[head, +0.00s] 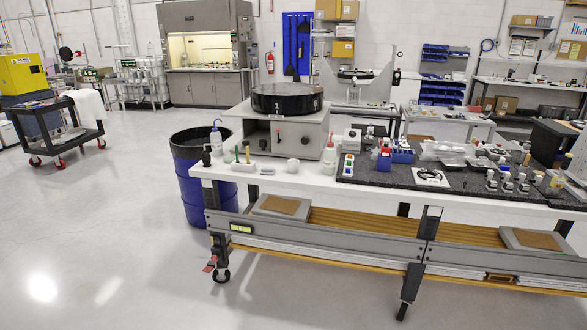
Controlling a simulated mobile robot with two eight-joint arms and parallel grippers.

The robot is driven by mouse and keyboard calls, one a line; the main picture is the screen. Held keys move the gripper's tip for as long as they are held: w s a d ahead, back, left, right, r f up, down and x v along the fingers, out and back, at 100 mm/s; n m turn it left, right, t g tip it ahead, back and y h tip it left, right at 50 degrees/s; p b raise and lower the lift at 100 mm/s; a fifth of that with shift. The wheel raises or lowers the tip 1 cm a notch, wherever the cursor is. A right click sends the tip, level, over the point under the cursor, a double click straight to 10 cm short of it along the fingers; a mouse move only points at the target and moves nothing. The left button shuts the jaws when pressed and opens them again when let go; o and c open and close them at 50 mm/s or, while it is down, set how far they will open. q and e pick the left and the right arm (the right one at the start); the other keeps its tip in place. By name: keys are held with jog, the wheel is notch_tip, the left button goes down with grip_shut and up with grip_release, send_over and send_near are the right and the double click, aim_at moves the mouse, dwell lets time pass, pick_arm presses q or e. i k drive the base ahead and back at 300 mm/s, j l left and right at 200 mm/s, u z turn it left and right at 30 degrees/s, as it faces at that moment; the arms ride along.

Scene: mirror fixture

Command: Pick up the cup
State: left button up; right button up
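A clear container with amber contents (553,183) stands at the bench's right end. Neither of my grippers is in view.
A grey machine with a black round top (287,100) stands on the bench. A white bottle with a red tip (330,150) stands beside it. A blue drum (195,200) is at the bench's left end. Open floor (100,240) lies to the left.

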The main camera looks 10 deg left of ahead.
aim_at(293, 166)
jog(key=i+j+u, duration=0.35)
jog(key=i, duration=0.5)
jog(key=i+j+u, duration=0.15)
jog(key=i+u, duration=0.2)
jog(key=i, duration=0.5)
jog(key=i+l+u, duration=0.1)
jog(key=i+u, duration=0.25)
jog(key=i, duration=0.5)
